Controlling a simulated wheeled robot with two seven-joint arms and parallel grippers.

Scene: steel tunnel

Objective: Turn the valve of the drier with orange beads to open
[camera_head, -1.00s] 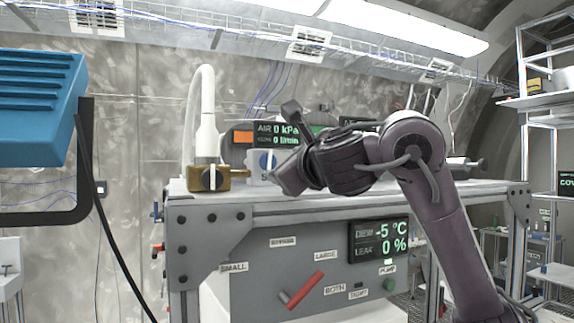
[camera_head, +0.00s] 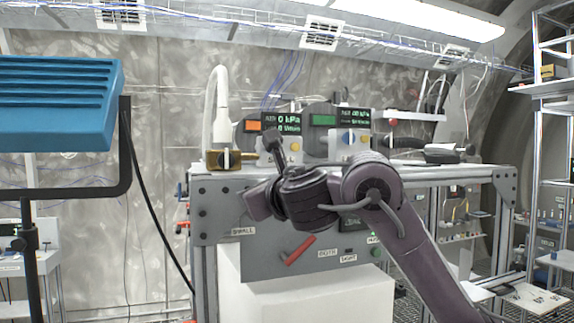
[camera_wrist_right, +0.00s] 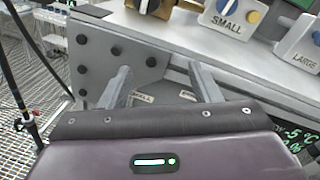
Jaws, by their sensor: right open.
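In the head view, a round grey unit behind the bench has an orange window (camera_head: 253,126), taken as the drier with orange beads. A second unit to its right has a green window (camera_head: 325,120). A red lever (camera_head: 299,250) sits tilted on the front panel (camera_head: 262,262), among labels SMALL, BOTH and others partly hidden. My right arm crosses in front of the bench and hides part of the panel. My right gripper (camera_wrist_right: 163,86) is open and empty, its two fingers pointing at the bench's front edge. My left gripper is not in view.
A brass block (camera_head: 222,160) with a white column stands on the bench top (camera_head: 440,172). The wrist view shows white boxes labelled SMALL (camera_wrist_right: 229,18) and LARGE (camera_wrist_right: 303,45), with coloured knobs. A blue lamp-like box (camera_head: 60,105) on a black stand is at left.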

